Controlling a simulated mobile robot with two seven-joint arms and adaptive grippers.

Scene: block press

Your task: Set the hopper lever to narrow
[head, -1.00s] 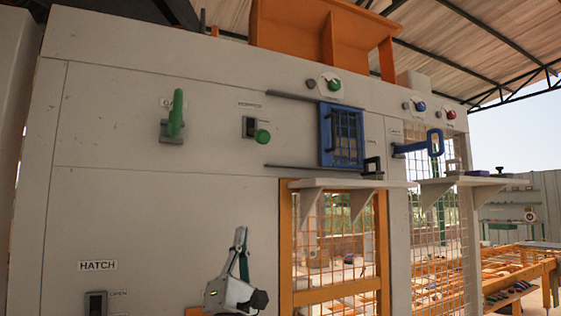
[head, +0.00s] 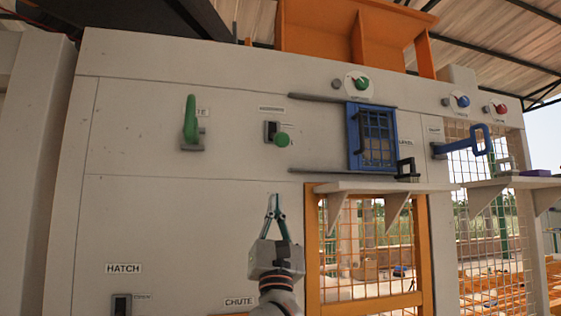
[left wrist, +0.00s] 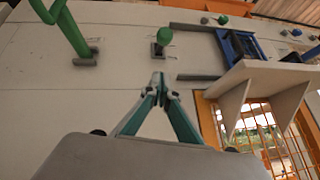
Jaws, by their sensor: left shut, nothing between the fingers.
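A green-knobbed lever (head: 282,139) sticks out of a dark slotted plate under a small label on the pale panel. The label is too small to read surely, so I cannot tell if this is the hopper lever. It also shows in the left wrist view (left wrist: 164,36). My right gripper is not in view.
A blue barred door (head: 371,136) on rails and a blue handle (head: 470,143) are on the right. A grey shelf (head: 380,187) juts out above an orange mesh frame (head: 313,250). The orange hopper (head: 315,40) tops the panel. The panel around the gripper is clear.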

